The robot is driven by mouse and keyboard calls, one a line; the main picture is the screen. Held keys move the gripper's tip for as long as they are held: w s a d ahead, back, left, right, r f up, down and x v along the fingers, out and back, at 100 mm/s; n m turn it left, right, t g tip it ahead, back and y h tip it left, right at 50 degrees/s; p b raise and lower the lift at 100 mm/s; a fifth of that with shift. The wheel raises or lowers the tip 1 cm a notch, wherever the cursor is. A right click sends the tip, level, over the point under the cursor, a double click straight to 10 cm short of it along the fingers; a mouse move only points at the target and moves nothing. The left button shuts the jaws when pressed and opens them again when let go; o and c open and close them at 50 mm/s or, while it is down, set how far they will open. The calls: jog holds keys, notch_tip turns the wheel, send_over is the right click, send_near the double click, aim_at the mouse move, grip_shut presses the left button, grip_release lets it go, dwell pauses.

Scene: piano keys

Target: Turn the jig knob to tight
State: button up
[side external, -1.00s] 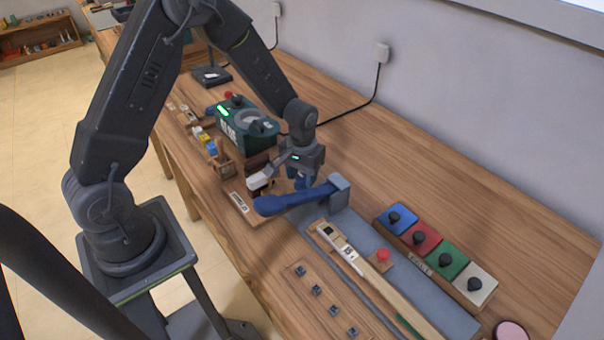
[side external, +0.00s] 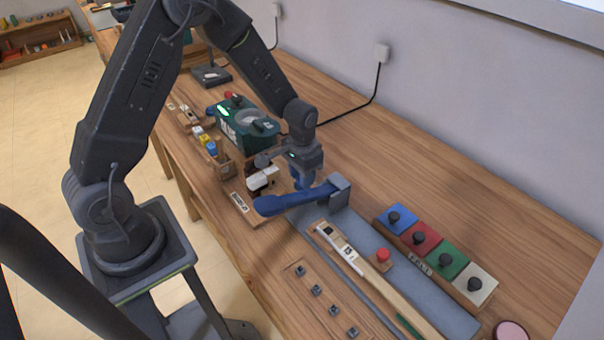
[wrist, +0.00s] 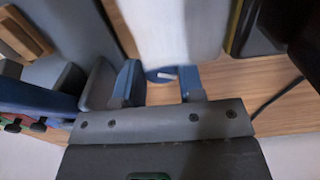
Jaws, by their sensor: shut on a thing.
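My gripper (wrist: 161,90) points down, with its blue fingers either side of a small round blue knob (wrist: 163,74) that bears a white mark. The fingers are closed on the knob. Most of the knob is hidden by the fingers and by a blurred white block close to the camera. The knob cannot be made out there, and the label and knob setting are too small to read.
The blue lever (side external: 292,200) and its grey block (side external: 340,188) stand close in front of my gripper. A white block (side external: 262,179) and a green device (side external: 247,124) are to its left. Coloured button tiles (side external: 422,236) lie right. Bare table is behind.

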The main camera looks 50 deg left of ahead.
jog(key=o, duration=0.9)
notch_tip(320, 180, up, 14)
jog(key=shift+f, duration=0.1)
dwell(0.4)
